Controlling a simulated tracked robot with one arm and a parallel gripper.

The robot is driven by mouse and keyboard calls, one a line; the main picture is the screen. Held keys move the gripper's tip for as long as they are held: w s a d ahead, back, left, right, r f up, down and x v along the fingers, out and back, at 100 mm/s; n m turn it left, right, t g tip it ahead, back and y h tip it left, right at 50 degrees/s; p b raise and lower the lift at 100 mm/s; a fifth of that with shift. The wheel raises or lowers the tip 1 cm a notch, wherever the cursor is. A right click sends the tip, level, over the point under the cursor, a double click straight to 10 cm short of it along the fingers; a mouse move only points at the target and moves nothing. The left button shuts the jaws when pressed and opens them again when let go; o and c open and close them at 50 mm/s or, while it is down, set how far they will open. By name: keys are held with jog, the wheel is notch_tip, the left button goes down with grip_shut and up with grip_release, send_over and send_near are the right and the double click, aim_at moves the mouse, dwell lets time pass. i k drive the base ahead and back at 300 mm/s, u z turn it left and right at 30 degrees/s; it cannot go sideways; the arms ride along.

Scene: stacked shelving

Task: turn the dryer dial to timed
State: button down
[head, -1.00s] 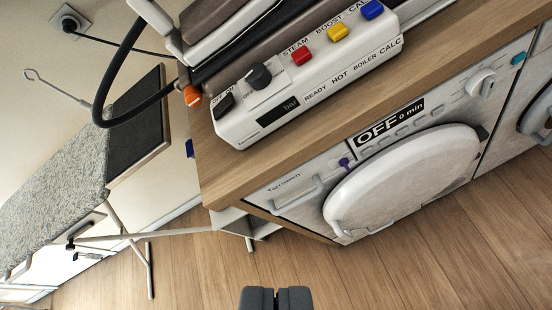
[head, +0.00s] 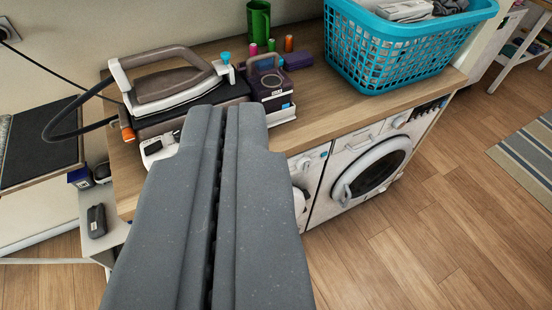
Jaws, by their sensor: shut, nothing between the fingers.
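My gripper (head: 226,108) fills the lower middle of the head view, its two grey fingers shut with nothing between them. The dryer (head: 313,174) is the white machine under the wooden counter, mostly hidden behind my gripper. Only its right edge shows, with part of its white door (head: 299,203). A pale round dial (head: 304,163) shows small at its upper right, just right of my fingers. I cannot read its setting, and the display is hidden. My gripper appears apart from the dial.
A second machine with a dark round door (head: 376,168) stands to the right. On the wooden counter (head: 312,98) are a steam iron (head: 170,80), a small dark purple device (head: 270,85) and a teal basket (head: 400,50).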

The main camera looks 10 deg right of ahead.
aim_at(304, 164)
jog(key=z, duration=1.35)
jog(key=k, duration=0.4)
jog(key=u, duration=1.1)
